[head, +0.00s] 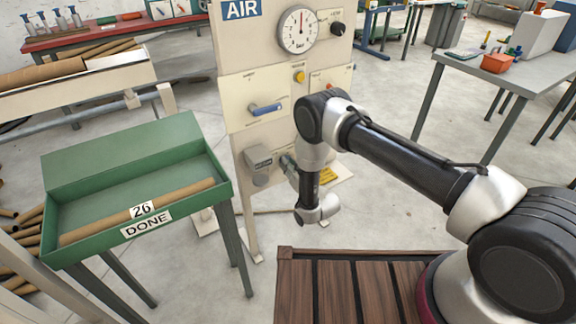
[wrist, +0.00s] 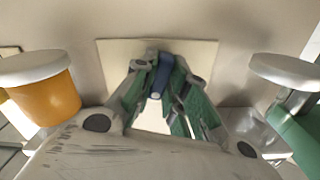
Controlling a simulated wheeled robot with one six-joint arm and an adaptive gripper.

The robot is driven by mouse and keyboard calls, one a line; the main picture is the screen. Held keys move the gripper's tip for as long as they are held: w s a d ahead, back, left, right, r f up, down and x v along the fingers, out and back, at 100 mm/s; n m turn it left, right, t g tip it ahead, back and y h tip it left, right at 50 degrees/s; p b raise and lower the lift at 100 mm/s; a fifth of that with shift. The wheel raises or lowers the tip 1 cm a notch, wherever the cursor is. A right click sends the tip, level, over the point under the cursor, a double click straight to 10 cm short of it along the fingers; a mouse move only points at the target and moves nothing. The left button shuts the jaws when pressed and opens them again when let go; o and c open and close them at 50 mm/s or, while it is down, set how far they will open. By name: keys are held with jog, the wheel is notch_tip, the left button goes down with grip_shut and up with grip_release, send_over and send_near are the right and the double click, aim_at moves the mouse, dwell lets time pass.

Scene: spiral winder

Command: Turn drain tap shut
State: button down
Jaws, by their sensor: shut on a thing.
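The drain tap shows in the wrist view as a small blue handle (wrist: 164,72) in front of a pale square plate (wrist: 210,53). My gripper (wrist: 158,88) has its green and grey fingers closed around this handle. In the head view my gripper (head: 289,161) is at the lower part of the cream AIR panel (head: 235,84), right of a small grey labelled fitting (head: 262,178). The handle is hidden there by my gripper and wrist, and its exact angle cannot be told.
A blue lever (head: 266,108) sticks out above my gripper, below a gauge (head: 301,30) and a yellow button (head: 299,77). A green tray (head: 110,160) on legs, holding a brown tube, stands left. The wrist view shows white-capped orange (wrist: 47,97) and green (wrist: 296,132) parts.

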jog(key=n, duration=1.2)
dwell(0.6)
jog(key=c, duration=1.4)
grip_release()
jog(key=shift+c, duration=0.2)
jog(key=v, duration=1.2)
